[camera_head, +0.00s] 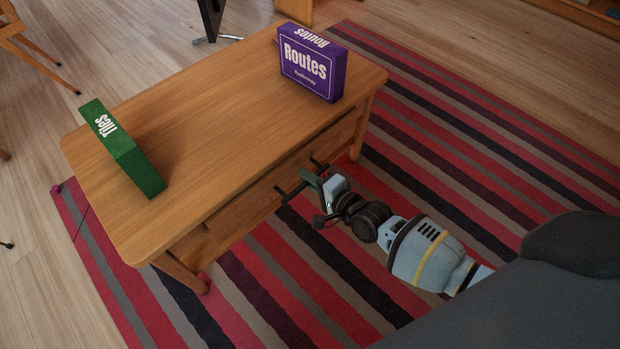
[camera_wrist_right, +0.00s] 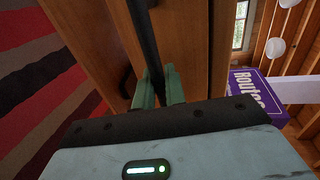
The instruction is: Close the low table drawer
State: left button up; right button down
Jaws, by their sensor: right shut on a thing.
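The low wooden table (camera_head: 215,115) stands on the striped rug. Its drawer front (camera_head: 250,205) faces my right arm under the near long edge of the top. How far the drawer stands out is hard to tell. A dark bar handle (camera_head: 283,196) is on the front; it also shows in the right wrist view (camera_wrist_right: 142,35). My right gripper (camera_head: 314,181) is at the handle, with its green fingers (camera_wrist_right: 158,88) shut around the bar. The fingers and wrist hide part of the handle. My left gripper is in neither view.
A purple "Routes" box (camera_head: 312,70) stands at the table's far right end. A green "Tiles" box (camera_head: 122,148) stands near the left end. The striped rug (camera_head: 440,125) is clear to the right of the table.

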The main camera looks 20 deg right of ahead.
jog(key=x, duration=0.1)
jog(key=b+x, duration=0.1)
jog(key=x, duration=0.1)
jog(key=shift+w+a+r+b, duration=0.15)
jog(key=shift+w+r+b, duration=0.1)
jog(key=shift+w+b, duration=0.15)
jog(key=shift+w+r, duration=0.1)
jog(key=shift+w, duration=0.1)
jog(key=shift+r, duration=0.15)
jog(key=c, duration=1.5)
grip_release()
jog(key=p, duration=0.4)
send_near(297, 169)
jog(key=shift+f+x, duration=0.2)
jog(key=shift+x, duration=0.9)
jog(key=shift+r, duration=0.1)
